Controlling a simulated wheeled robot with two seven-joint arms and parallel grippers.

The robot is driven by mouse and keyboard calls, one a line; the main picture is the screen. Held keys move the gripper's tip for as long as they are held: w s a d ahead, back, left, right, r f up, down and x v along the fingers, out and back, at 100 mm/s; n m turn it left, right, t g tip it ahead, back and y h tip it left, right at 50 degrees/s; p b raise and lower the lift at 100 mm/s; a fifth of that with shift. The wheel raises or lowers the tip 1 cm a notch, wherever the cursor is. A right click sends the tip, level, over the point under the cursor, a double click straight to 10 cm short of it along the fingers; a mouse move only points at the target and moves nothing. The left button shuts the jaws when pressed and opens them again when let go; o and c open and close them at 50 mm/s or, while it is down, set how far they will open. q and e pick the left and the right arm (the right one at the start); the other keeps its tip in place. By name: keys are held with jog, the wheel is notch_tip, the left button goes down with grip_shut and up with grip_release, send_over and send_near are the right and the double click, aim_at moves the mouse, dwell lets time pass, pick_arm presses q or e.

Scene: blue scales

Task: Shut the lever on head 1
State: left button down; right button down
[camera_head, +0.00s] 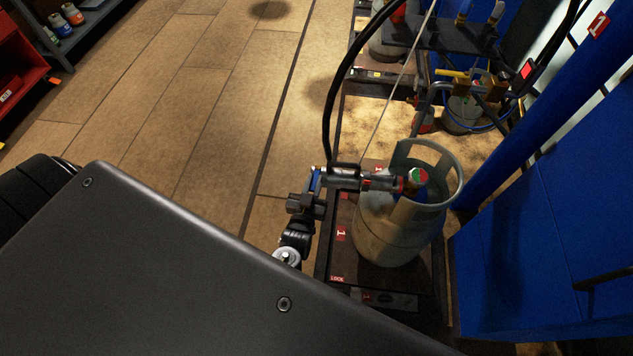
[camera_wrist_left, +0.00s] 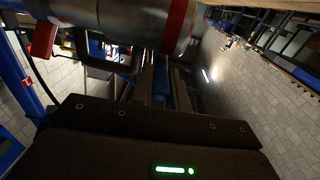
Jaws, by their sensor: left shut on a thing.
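Head 1 (camera_head: 345,178) is a grey cylindrical fitting with a red band, lying sideways against the valve of a grey gas cylinder (camera_head: 385,230). It also fills the top of the left wrist view (camera_wrist_left: 125,18). Its blue lever (camera_head: 315,181) is at the left end of the head, and a blue piece shows between my fingers in the left wrist view (camera_wrist_left: 161,82). My left gripper (camera_head: 308,202) is shut on the lever, just left of the cylinder. The fingers partly hide the lever. My right gripper is not in view.
A black hose (camera_head: 327,110) rises from the head. The cylinder stands on a scale marked 1, with a blue panel (camera_head: 540,250) close on its right. Another cylinder (camera_head: 462,112) stands behind. The tiled floor on the left is clear up to a red cabinet (camera_head: 20,70).

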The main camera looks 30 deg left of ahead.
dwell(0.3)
pick_arm(q)
jog(key=c, duration=1.4)
grip_release()
jog(key=shift+o, duration=0.2)
